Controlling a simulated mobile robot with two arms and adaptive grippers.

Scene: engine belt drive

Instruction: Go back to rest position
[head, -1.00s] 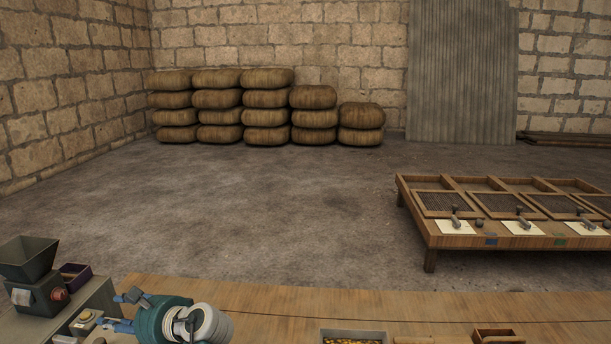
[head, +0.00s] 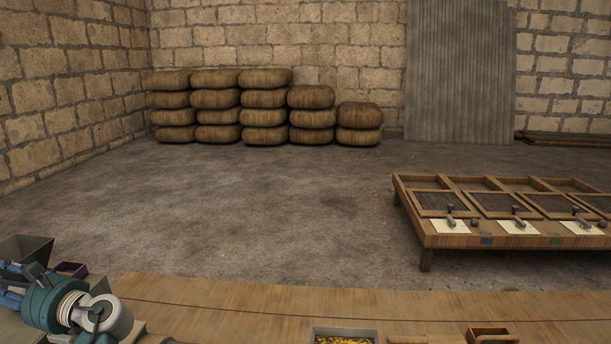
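My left gripper (head: 10,284) is at the lower left edge of the head view, in front of the grey machine with the hopper (head: 24,250). Its two blue-grey fingers point left and stand apart, with their tips near the picture edge. I see nothing held between them. My teal and light grey wrist hides much of the machine. My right gripper is not in view.
A wooden bench (head: 250,308) runs along the bottom, with a tray of yellow pieces (head: 345,331) and a small wooden box (head: 491,333). A low sorting table (head: 520,240) stands right. Stacked sacks (head: 264,101) line the back wall. The floor between is clear.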

